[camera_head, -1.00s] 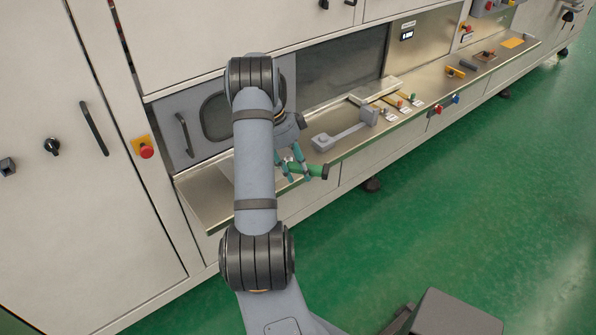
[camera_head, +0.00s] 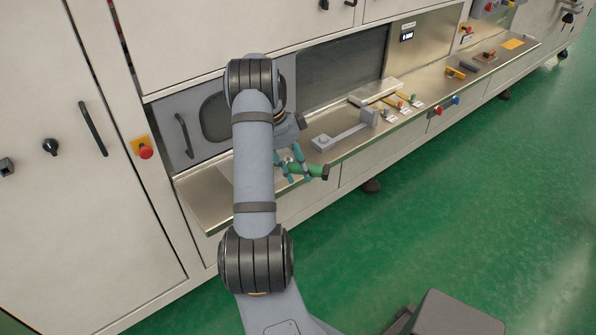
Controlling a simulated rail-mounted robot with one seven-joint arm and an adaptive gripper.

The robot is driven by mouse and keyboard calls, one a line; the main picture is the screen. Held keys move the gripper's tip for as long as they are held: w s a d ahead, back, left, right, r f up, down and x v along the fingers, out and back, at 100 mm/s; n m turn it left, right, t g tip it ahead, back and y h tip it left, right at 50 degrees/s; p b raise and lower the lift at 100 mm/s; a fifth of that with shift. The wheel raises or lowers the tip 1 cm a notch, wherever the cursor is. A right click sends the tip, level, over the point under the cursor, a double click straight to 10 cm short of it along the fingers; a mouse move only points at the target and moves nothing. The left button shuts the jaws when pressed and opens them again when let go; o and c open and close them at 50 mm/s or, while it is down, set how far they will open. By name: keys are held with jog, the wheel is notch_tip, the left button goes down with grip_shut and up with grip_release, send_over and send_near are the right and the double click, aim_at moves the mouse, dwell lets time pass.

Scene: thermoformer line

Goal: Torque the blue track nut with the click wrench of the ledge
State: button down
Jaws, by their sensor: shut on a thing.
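My gripper (camera_head: 293,168), with teal fingers, is shut around the green handle of a tool (camera_head: 314,171). The handle points right and ends in a dark cap, in front of the steel ledge's (camera_head: 207,206) front edge. The tool's other end is hidden behind my gripper and arm, so I cannot confirm it is the click wrench. I cannot make out a blue track nut; my arm covers part of the ledge.
Yellow-handled tools (camera_head: 395,101) with small labels lie further right on the ledge. A red emergency button (camera_head: 145,152) is on the left panel. The green floor (camera_head: 450,200) in front is open.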

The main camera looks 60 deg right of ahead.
jog(key=shift+f+b, duration=2.15)
jog(key=shift+b, duration=0.25)
jog(key=shift+a, duration=0.1)
jog(key=shift+s+a+m+y+b, duration=0.15)
jog(key=shift+s+a+m+b, duration=0.05)
jog(key=shift+a+m+b, duration=0.4)
jog(key=shift+s+a+m+y+b, duration=0.15)
jog(key=shift+a+m+b, duration=0.3)
jog(key=shift+a, duration=0.2)
jog(key=shift+a+m+y+b, duration=0.4)
jog(key=shift+a+m+b, duration=0.55)
jog(key=shift+a, duration=0.45)
